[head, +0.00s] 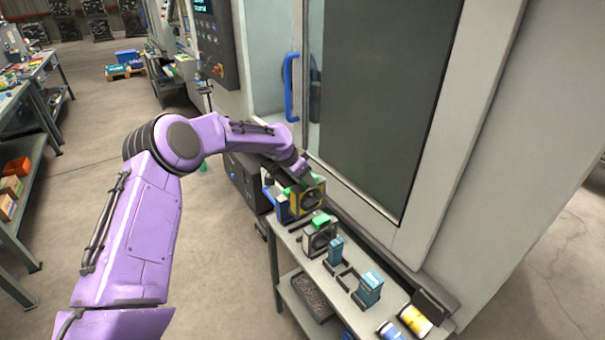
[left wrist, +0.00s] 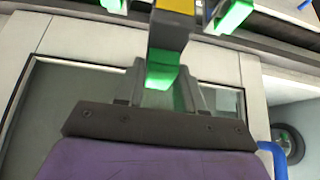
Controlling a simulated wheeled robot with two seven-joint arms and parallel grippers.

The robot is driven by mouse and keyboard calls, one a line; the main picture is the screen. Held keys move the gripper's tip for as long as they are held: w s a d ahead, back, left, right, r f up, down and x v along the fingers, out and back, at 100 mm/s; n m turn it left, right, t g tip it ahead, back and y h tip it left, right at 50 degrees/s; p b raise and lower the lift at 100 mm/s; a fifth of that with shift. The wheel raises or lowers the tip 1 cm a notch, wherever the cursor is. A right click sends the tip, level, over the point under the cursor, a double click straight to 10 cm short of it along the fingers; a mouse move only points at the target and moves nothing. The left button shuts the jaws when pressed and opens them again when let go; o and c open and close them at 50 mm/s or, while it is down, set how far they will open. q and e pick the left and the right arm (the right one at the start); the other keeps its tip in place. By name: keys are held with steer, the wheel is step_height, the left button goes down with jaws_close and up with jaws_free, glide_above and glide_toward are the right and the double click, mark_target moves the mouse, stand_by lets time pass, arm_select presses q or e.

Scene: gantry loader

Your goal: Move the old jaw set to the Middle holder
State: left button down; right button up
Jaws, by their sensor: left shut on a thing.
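My left gripper (head: 296,176) is over the far end of the narrow bench along the machine. It is shut on the green grip of a jaw set (head: 311,199), a dark block with yellow edging. In the left wrist view my left gripper (left wrist: 162,88) has its fingers on both sides of the green grip (left wrist: 161,75). Whether the jaw set rests on the bench or hangs just above it I cannot tell. A second, grey jaw set with a green top (head: 319,236) stands nearer on the bench. No holder labels are readable. My right gripper is not in view.
Blue boxes (head: 369,289) stand along the bench (head: 318,268), with a dark empty frame (head: 346,279) between them. A yellow can (head: 415,320) lies at the near end. The machine door (head: 380,110) with its blue handle (head: 291,87) rises close behind.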

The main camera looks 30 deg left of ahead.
mark_target(304, 203)
arm_select(q)
steer(key=shift+w+a+f, duration=0.25)
steer(key=shift+w+f, duration=0.05)
steer(key=shift+f, duration=0.2)
steer(key=shift+w+a+f, duration=0.2)
steer(key=shift+w+f, duration=0.05)
steer(key=shift+f, duration=0.25)
steer(key=shift+s+b, duration=0.45)
steer(key=shift+s+f, duration=0.15)
steer(key=shift+f, duration=0.1)
steer(key=f+b, duration=0.3)
steer(key=shift+w+f, duration=0.3)
steer(key=shift+s+f+b, duration=0.2)
steer(key=shift+f+b, duration=0.6)
steer(key=shift+f, duration=0.25)
steer(key=shift+w+f+b, duration=0.15)
steer(key=shift+f+b, duration=0.45)
steer(key=shift+f, duration=0.3)
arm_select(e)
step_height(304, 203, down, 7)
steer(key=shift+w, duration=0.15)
arm_select(q)
steer(key=shift+f+b, duration=0.5)
steer(key=shift+f, duration=0.15)
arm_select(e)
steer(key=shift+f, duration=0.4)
